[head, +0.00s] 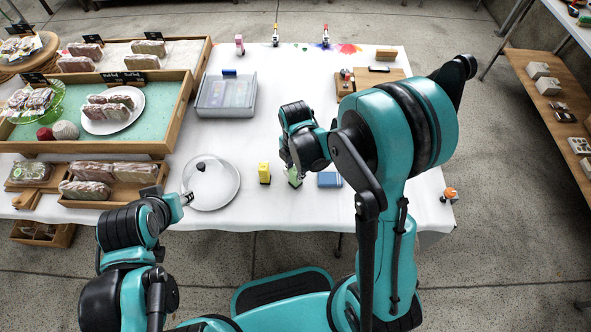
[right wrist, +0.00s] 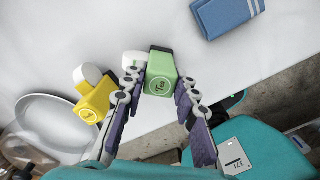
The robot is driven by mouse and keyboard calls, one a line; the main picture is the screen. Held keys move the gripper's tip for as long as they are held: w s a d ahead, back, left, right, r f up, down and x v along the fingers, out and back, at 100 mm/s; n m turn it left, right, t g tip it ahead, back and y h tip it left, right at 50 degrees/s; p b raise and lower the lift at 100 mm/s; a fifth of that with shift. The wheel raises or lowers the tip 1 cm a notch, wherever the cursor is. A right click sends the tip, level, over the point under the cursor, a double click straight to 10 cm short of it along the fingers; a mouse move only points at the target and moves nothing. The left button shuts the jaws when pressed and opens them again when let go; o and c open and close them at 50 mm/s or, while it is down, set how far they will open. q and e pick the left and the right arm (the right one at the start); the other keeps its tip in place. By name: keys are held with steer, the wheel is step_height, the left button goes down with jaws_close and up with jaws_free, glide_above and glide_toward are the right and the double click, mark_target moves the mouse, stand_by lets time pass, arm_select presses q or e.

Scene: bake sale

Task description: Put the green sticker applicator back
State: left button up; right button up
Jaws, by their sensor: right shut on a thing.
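The green sticker applicator (head: 295,177) stands near the front edge of the white table, between a yellow applicator (head: 264,173) and a folded blue cloth (head: 329,179). In the right wrist view the green applicator (right wrist: 161,74) shows a round label on its face. My right gripper (right wrist: 158,92) is shut on it, a finger on each side. In the head view my right arm partly hides it. My left gripper (head: 187,198) is by the rim of a round lid with a black knob (head: 222,190); its fingers are too small to read.
The yellow applicator (right wrist: 97,100) is close on the left in the wrist view. A clear bin (head: 226,95) and wooden trays of baked goods (head: 98,147) stand at the left. Small applicators (head: 276,36) line the back edge beside paint-like colour splashes (head: 347,48).

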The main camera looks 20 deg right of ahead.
steer(key=o, duration=0.7)
steer(key=shift+f, duration=0.2)
steer(key=shift+c, duration=0.2)
steer(key=o, duration=0.4)
steer(key=shift+r, duration=0.2)
steer(key=shift+r+p, duration=0.3)
steer(key=shift+r, duration=0.05)
step_height(320, 180, up, 10)
steer(key=p, duration=0.4)
steer(key=shift+s+d+r+m+t, duration=1)
steer(key=shift+s+r+m, duration=0.85)
steer(key=shift+m, duration=2.1)
steer(key=shift+s+d+r+m+t, duration=0.55)
steer(key=shift+s+r+m+t, duration=1.2)
steer(key=shift+m, duration=2.25)
steer(key=shift+s+d+r+m+t, duration=0.85)
steer(key=shift+s+r+m, duration=1.05)
steer(key=shift+m, duration=2.05)
